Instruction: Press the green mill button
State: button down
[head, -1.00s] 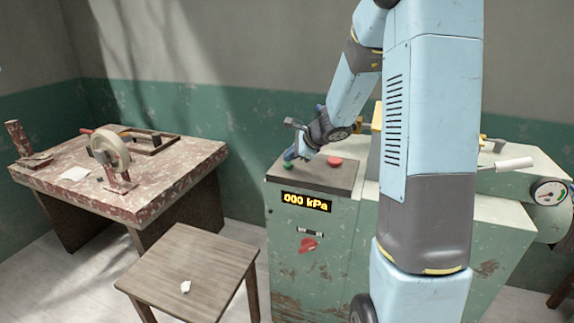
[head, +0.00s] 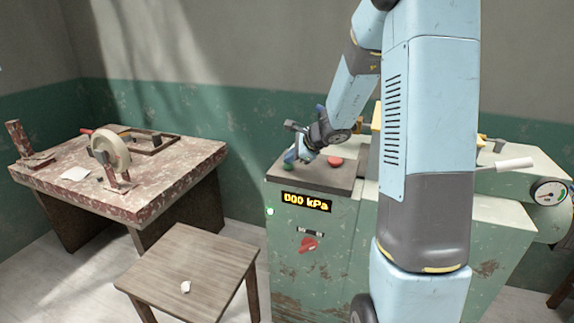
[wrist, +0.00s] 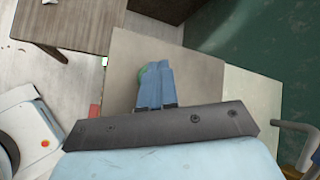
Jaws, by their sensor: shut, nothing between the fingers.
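The green mill button (head: 288,167) is on the dark top plate of the green machine, mostly hidden by my gripper in the head view. In the wrist view a bit of the green button (wrist: 142,72) shows beside and beyond the blue fingertips. My gripper (head: 291,158) is shut and empty, its fingers pointing down onto the button; its closed fingers also show in the wrist view (wrist: 155,72). The tips look to be on the button, but the exact contact is hidden. A small lamp (head: 270,211) glows pale green on the machine's front left edge.
A red button (head: 335,161) sits right of my gripper on the same plate. A display (head: 306,202) reads 000 kPa above a red knob (head: 308,244). A wooden stool (head: 190,268) stands in front left, and a worn workbench (head: 150,190) behind it.

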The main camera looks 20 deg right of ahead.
aim_at(291, 166)
dwell(0.4)
jog(key=shift+r, duration=3.3)
jog(key=shift+s, duration=0.1)
